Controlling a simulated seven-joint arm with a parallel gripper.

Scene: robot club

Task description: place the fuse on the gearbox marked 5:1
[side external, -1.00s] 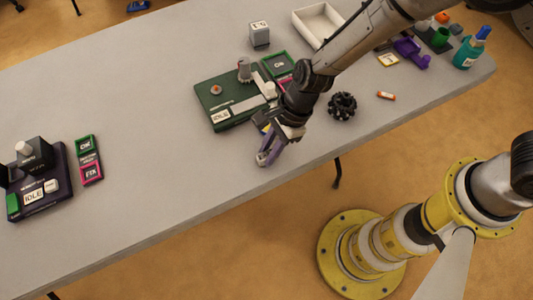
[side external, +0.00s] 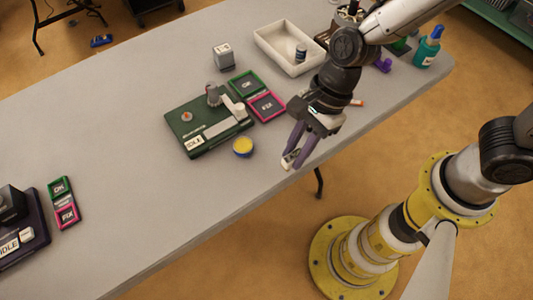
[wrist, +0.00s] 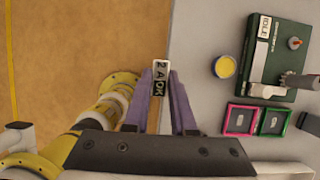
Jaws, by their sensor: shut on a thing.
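My gripper (side external: 295,162) is shut on the fuse (wrist: 159,81), a small light block with "2 A" and "OK" on it. The fuse shows between the purple fingertips in the wrist view. In the side view it is a small pale piece (side external: 288,158) at the fingertips, near the table's front edge. A grey block with a white label on top (side external: 223,55) stands behind the green machine; it may be the gearbox, but I cannot read its marking.
A green machine marked IDLE (side external: 208,125) stands left of my gripper, with a yellow round tub (side external: 243,147) beside it. Green OK (side external: 246,85) and pink FIX (side external: 267,107) trays lie between. A white tray (side external: 268,52) is behind.

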